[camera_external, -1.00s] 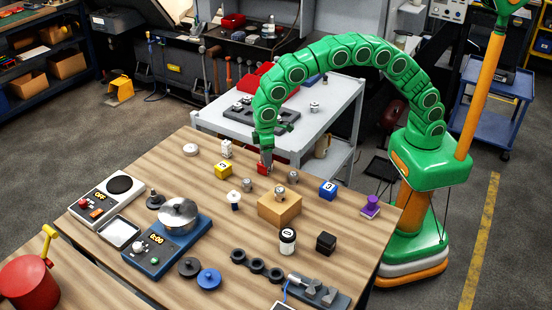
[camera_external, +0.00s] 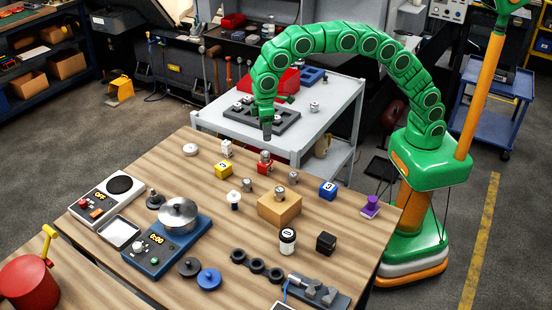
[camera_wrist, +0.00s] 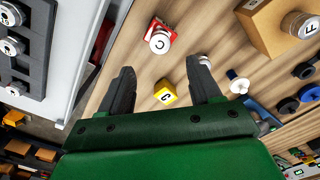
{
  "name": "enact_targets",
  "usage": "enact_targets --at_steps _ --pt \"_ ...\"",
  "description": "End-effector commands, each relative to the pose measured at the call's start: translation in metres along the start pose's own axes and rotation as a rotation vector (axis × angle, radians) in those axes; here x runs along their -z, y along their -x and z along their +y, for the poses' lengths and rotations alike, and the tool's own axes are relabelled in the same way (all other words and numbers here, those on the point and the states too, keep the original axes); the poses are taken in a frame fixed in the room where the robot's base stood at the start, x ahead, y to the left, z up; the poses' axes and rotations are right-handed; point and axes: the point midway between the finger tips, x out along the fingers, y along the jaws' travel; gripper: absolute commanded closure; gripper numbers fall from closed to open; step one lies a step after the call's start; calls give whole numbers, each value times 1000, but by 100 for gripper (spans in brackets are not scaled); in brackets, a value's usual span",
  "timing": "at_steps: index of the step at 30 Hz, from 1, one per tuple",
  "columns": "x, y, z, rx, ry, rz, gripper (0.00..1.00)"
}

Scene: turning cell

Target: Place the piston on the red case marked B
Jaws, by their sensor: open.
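A metallic piston (camera_external: 265,156) stands on the red case (camera_external: 263,169) on the wooden table. In the wrist view the piston's white top (camera_wrist: 159,42) bears a C, and the red case (camera_wrist: 154,26) shows beneath it; the case's own letter is not readable. My gripper (camera_external: 267,136) is above the red case, apart from the piston. In the wrist view its jaws (camera_wrist: 165,78) are spread with nothing held between them.
A yellow lettered case (camera_external: 223,170), a blue case (camera_external: 327,191) and a wooden block (camera_external: 279,211) with a piston on top stand nearby. Other small metal pieces stand close to the block. A grey cart (camera_external: 325,112) with a dark tray is behind the table.

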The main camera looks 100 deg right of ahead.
Motion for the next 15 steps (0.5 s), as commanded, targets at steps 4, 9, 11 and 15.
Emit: enact_targets --at_steps 4,9,11,15 --pt "1 8 0 0 0 3 37" --pt "-1 10 0 0 0 1 37" --pt "-3 11 1 -1 -1 0 37" --pt "-21 21 6 -3 -4 -7 37"
